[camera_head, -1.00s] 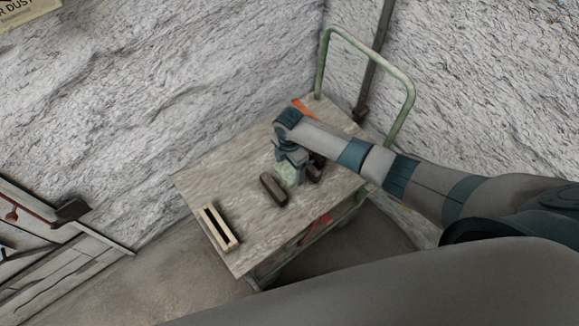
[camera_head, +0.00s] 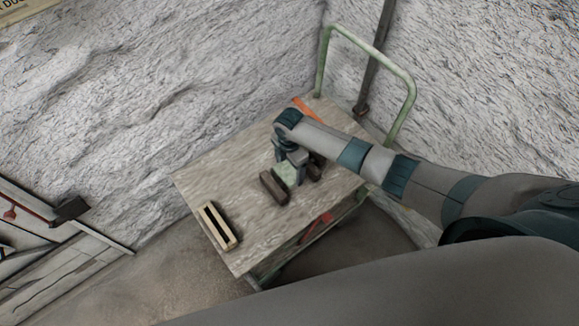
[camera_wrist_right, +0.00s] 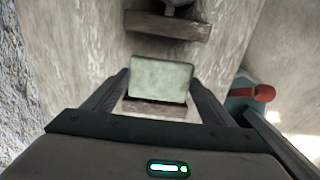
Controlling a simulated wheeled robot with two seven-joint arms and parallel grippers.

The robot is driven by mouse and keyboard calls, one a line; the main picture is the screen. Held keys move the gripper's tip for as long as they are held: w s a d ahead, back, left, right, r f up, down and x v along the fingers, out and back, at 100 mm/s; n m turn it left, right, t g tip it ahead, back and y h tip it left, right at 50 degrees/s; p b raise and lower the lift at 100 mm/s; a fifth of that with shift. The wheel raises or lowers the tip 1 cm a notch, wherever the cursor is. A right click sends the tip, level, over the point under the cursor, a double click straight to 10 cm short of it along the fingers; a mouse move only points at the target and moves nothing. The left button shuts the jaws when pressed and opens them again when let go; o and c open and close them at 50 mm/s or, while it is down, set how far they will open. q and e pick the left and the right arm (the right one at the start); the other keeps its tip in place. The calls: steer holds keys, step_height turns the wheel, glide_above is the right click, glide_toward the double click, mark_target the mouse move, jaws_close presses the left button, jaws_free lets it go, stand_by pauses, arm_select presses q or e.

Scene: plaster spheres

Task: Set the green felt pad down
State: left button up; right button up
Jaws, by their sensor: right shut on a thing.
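The green felt pad (camera_head: 287,175) is between the fingers of my right gripper (camera_head: 291,170) over the cart top. In the right wrist view the pad (camera_wrist_right: 160,79) lies flat-on to the camera, with a finger of my right gripper (camera_wrist_right: 160,88) at each side. The gripper is shut on it. A brown block (camera_head: 272,188) is just left of the pad in the head view, and a dark block (camera_head: 316,168) is just right of it. I cannot tell whether the pad touches a surface. My left gripper is not in view.
The wooden cart top (camera_head: 225,170) has free room at its left. A pale slotted wooden piece (camera_head: 219,227) lies near its left front edge. An orange item (camera_head: 305,108) lies near the green handle (camera_head: 407,85). Rough white walls stand behind.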

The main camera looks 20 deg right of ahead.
steer(key=shift+f+b, duration=2)
steer(key=shift+f, duration=0.85)
stand_by(0.6)
steer(key=o, duration=1.1)
steer(key=shift+r+p, duration=2)
